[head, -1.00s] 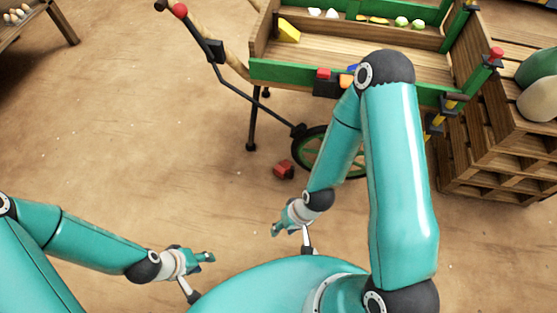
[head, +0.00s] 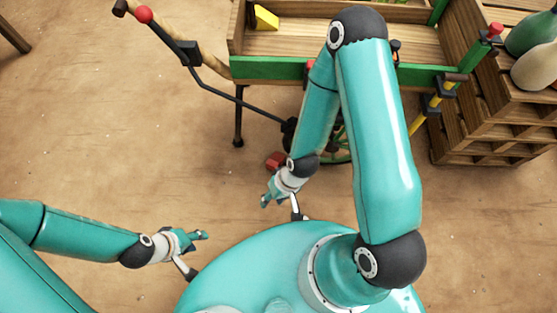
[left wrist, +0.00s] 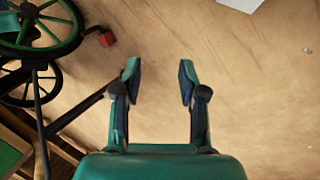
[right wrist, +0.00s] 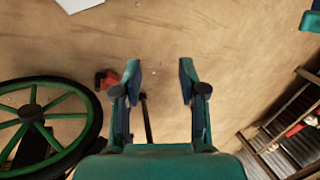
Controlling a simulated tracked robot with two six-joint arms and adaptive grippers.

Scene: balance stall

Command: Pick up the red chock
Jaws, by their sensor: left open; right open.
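The red chock (head: 275,160) lies on the ground by the cart's wheel in the head view, just beyond my right gripper and partly hidden by my right arm. It also shows at the upper left of the left wrist view (left wrist: 107,39), and beside the left finger in the right wrist view (right wrist: 102,80). My right gripper (head: 266,199) is open and empty, short of the chock and apart from it. My left gripper (head: 204,236) is open and empty, further to the left; its spread fingers show in the left wrist view (left wrist: 158,70).
The wooden cart with a green rail (head: 268,68) stands behind the chock; its spoked wheel (right wrist: 72,142) is close on the left in the right wrist view. A cart leg (head: 239,120) and handle bar (head: 215,88) are nearby. Wooden crates (head: 480,140) stand right. The ground left is clear.

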